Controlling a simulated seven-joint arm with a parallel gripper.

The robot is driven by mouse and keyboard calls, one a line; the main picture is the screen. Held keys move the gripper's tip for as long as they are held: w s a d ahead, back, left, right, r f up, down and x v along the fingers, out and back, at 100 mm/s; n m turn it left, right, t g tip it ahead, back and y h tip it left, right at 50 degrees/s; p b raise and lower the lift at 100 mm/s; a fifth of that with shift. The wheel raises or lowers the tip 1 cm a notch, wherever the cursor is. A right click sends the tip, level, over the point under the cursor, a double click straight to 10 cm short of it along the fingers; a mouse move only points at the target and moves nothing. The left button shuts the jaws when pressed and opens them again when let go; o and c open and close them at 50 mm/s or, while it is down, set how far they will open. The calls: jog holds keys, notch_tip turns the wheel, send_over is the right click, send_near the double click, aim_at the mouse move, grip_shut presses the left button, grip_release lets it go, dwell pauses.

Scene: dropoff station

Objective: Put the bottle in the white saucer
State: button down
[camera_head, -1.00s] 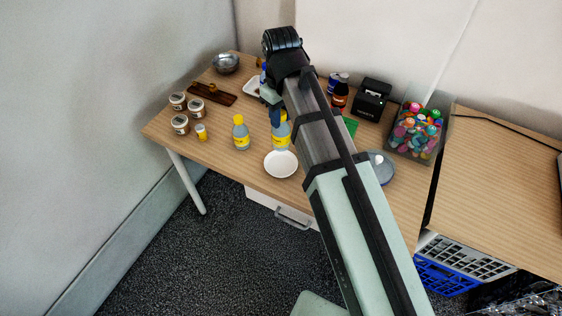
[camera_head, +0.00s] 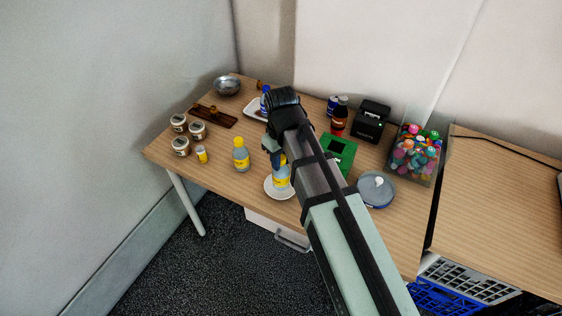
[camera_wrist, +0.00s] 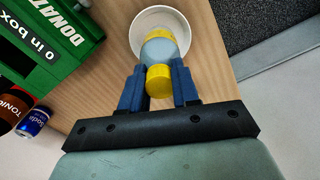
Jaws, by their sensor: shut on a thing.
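A clear bottle with a yellow cap and yellow label (camera_head: 281,178) is held between the fingers of my gripper (camera_head: 276,150). In the head view its base overlaps the white saucer (camera_head: 270,191) near the table's front edge. In the wrist view the bottle (camera_wrist: 158,48) is over the saucer (camera_wrist: 142,20), with my gripper's blue fingers (camera_wrist: 158,90) on both sides of the yellow cap. The bottle looks roughly upright. I cannot tell whether its base touches the saucer.
A similar yellow-capped bottle (camera_head: 241,156) stands left of the saucer. Several jars (camera_head: 180,146) are farther left. A green donation box (camera_head: 338,150), a lidded bowl (camera_head: 376,190) and a bin of colourful items (camera_head: 412,155) stand to the right.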

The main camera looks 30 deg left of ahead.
jog(key=shift+f, duration=0.7)
jog(key=c, duration=0.8)
grip_release()
notch_tip(320, 180, up, 12)
